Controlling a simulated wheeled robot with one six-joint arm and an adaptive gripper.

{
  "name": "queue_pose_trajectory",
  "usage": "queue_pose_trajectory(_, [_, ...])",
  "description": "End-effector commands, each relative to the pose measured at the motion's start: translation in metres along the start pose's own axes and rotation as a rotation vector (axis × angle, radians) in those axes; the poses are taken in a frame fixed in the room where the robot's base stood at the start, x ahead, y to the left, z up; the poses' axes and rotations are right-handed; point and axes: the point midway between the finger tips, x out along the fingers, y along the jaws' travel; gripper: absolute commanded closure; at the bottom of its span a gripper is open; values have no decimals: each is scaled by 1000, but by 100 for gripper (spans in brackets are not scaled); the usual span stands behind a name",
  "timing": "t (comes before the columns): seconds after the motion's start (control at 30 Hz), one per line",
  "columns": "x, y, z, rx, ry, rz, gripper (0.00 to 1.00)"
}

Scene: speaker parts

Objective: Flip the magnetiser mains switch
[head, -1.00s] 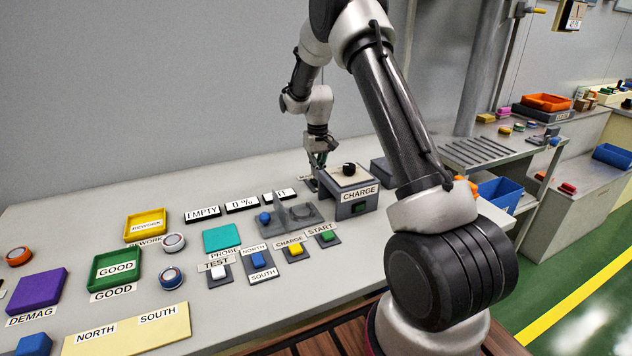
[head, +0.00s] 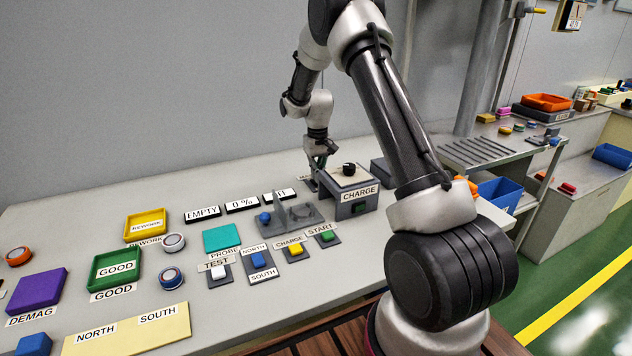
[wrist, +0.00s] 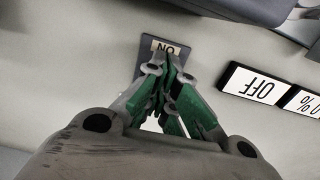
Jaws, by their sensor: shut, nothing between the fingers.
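The mains switch is a dark plate (wrist: 149,60) with a pale label reading ON, upside down in the wrist view. My fingers cover most of it, so the rocker or lever itself is hidden. In the head view a small part of the plate (head: 309,185) shows left of the CHARGE unit. My gripper (wrist: 172,75), with green fingers, is shut and empty, its tips over the plate just below the label in the wrist view. I cannot tell whether they touch. A display (wrist: 256,85) beside the plate reads OFF.
A grey fixture (head: 300,216) stands in front. Buttons, trays and a teal pad (head: 221,238) lie leftward. The wall is close behind.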

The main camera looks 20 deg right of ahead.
Motion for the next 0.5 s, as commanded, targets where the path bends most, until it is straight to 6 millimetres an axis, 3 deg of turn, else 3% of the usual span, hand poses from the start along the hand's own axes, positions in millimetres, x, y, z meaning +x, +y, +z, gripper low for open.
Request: queue_pose_trajectory(0.5, [8, 0, 0, 0, 0, 0, 100])
